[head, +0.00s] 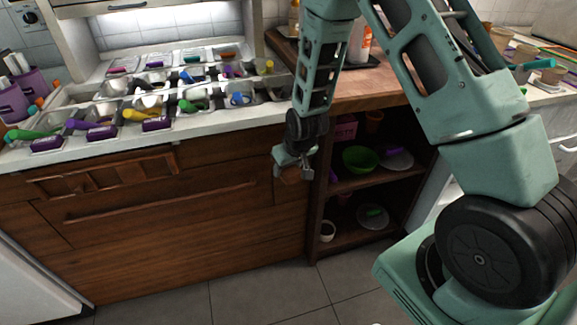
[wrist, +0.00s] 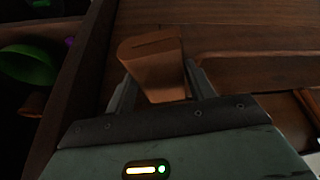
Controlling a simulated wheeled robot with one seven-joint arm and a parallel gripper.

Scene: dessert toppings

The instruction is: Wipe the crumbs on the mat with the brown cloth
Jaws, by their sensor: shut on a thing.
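My gripper (head: 293,160) hangs pointing down in front of the wooden cabinet, below the counter edge. In the wrist view, its two fingers (wrist: 161,84) are shut on a brown, block-like folded piece, which looks like the brown cloth (wrist: 152,56). The cloth shows only as a small brown patch in the head view (head: 291,176). It is held in the air, apart from any counter surface. I cannot make out the mat or any crumbs in either view.
A white topping counter (head: 222,114) with several trays and scoops stands left of the arm. A wooden worktop (head: 375,88) is behind it. Open shelves below hold a green bowl (head: 360,159). Tiled floor (head: 255,300) in front is clear.

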